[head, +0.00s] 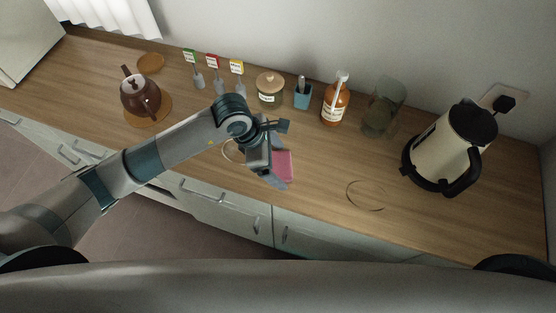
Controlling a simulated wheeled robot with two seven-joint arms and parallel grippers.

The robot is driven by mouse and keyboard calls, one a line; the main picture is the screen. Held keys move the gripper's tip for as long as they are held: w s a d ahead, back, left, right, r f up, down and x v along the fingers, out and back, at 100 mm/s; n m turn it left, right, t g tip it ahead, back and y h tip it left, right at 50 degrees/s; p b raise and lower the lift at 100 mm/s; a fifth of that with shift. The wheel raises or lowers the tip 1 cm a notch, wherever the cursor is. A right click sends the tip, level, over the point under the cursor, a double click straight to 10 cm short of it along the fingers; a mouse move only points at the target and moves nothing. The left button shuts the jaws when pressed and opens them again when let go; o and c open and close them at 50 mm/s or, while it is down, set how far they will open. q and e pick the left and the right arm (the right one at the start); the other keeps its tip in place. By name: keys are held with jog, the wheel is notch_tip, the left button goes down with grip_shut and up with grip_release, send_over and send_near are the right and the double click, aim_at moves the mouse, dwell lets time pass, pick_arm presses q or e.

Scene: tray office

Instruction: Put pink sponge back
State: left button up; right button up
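The pink sponge (285,167) is in the head view near the middle of the wooden counter, at my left gripper (277,168). The gripper reaches in from the left over the counter's front half. Its grey fingers sit against the sponge, which fills the gap between them and sticks out to the right. The gripper looks shut on it, though its body hides part of the sponge. I cannot tell whether the sponge touches the counter. My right gripper is not in view.
A kettle (447,152) stands right. A thin ring outline (348,194) marks clear counter.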

pick_arm(q)
jog(key=shift+r, duration=0.1)
jog(key=shift+a+r+p, duration=0.15)
jog(key=shift+r+p, duration=0.25)
jog(key=shift+r, duration=0.1)
jog(key=p+v, duration=0.4)
jog(key=v, duration=0.7)
dwell(0.5)
